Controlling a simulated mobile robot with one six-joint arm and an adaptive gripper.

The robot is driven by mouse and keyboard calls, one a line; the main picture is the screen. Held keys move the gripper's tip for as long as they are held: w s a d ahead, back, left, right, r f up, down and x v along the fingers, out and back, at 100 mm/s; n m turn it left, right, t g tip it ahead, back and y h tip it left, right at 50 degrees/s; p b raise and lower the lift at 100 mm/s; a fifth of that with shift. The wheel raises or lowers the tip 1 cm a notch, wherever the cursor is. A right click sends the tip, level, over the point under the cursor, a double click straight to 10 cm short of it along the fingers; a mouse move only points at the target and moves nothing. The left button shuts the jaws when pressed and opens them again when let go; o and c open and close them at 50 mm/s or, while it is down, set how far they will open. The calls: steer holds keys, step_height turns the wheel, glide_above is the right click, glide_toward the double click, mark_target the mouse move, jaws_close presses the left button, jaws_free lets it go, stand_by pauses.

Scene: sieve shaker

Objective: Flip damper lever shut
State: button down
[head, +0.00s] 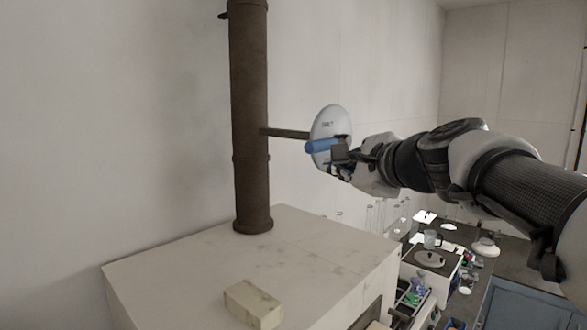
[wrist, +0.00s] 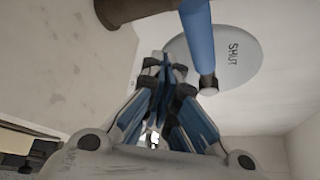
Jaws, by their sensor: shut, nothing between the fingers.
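A brown upright pipe (head: 250,110) has a dark rod (head: 285,133) coming out of its right side to a pale round plate (head: 329,118). In the wrist view the plate (wrist: 245,50) reads SHUT. A blue damper lever (head: 319,146) lies nearly level across the plate's lower part in the head view. My gripper (head: 337,160) is shut and empty, close to the lever and plate. In the wrist view its fingertips (wrist: 165,68) are left of the lever's end; I cannot tell whether they touch.
The pipe stands on a pale stone-like block (head: 300,250) with a small brick (head: 253,303) on top. A plain wall is behind. The space left of the pipe is clear.

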steer(key=s+d+r+b, duration=0.1)
steer(key=s+d+r, duration=0.1)
steer(key=s+d, duration=0.4)
steer(key=shift+s+d+r+b, duration=0.2)
steer(key=shift+s+d+b, duration=0.05)
steer(key=shift+d+b, duration=0.15)
steer(key=shift+f, duration=0.1)
steer(key=s+a+f+n+g+h+b, duration=0.1)
steer(key=s+f+n+g+b, duration=0.2)
steer(key=f, duration=1.7)
steer(key=s+a+f+n+g+h+b, duration=0.1)
steer(key=s+f+n+b, duration=0.9)
steer(key=f, duration=1)
steer(key=s+a+f+n+g+h+b, duration=0.1)
steer(key=s+f+n+g+h+b, duration=0.2)
steer(key=s+f+b, duration=0.8)
steer(key=s+f+n+g, duration=0.2)
steer(key=s+f+n, duration=0.1)
steer(key=f, duration=0.6)
steer(key=shift+s+n, duration=0.2)
steer(key=shift+n, duration=0.2)
